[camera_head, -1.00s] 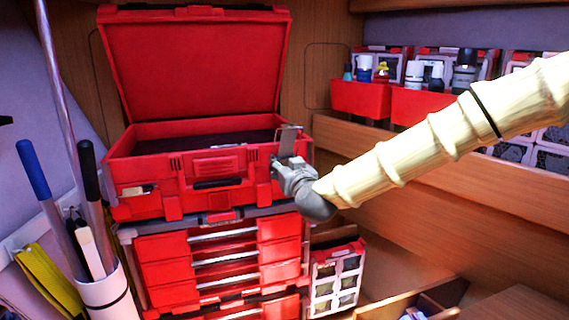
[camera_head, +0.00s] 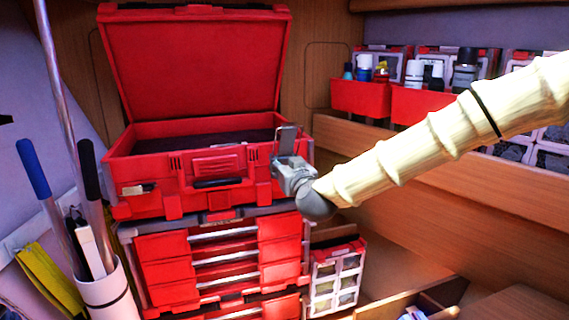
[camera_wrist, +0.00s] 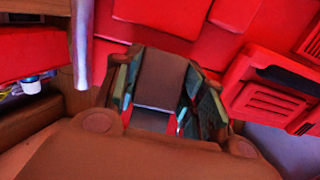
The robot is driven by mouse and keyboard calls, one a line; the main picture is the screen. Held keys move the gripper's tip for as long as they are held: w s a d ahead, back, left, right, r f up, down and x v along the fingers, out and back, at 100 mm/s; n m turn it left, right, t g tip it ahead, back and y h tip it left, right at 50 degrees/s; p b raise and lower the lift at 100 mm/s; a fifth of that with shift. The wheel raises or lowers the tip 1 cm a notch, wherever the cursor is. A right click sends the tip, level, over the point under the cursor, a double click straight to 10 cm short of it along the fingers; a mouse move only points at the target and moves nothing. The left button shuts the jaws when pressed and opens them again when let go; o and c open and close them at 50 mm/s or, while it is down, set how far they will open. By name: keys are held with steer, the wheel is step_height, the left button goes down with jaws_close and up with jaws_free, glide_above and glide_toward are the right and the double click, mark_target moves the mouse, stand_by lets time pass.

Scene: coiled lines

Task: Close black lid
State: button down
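A red toolbox (camera_head: 150,195) stands open on a red drawer stack. Its lid (camera_head: 195,65) is raised, leaning back near the wooden wall. The lid's inner face is red; only small parts at its top edge look black. My gripper (camera_head: 286,140) is at the box's front right corner, below the raised lid and apart from it. A thin grey finger part points up beside the rim; whether it touches the box is unclear. In the wrist view the gripper (camera_wrist: 155,118) shows against red surfaces, with nothing clearly held; its finger spacing is hard to read.
Red bins (camera_head: 360,98) with bottles stand on a wooden shelf at the right. A white holder (camera_head: 105,292) with long handles stands at the front left. A small divided organizer (camera_head: 336,280) is beside the drawers (camera_head: 222,262). My arm crosses from the right.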

steer(key=c, duration=1)
jaws_free()
steer(key=shift+w+f, duration=0.15)
steer(key=shift+f, duration=0.15)
steer(key=shift+o, duration=0.7)
steer(key=shift+w+a+f, duration=0.1)
steer(key=shift+w+a, duration=0.1)
steer(key=shift+w, duration=0.15)
steer(key=shift+s+a, duration=0.1)
steer(key=shift+a, duration=0.15)
steer(key=v, duration=1.1)
steer(key=shift+s, duration=0.35)
steer(key=shift+a, duration=0.1)
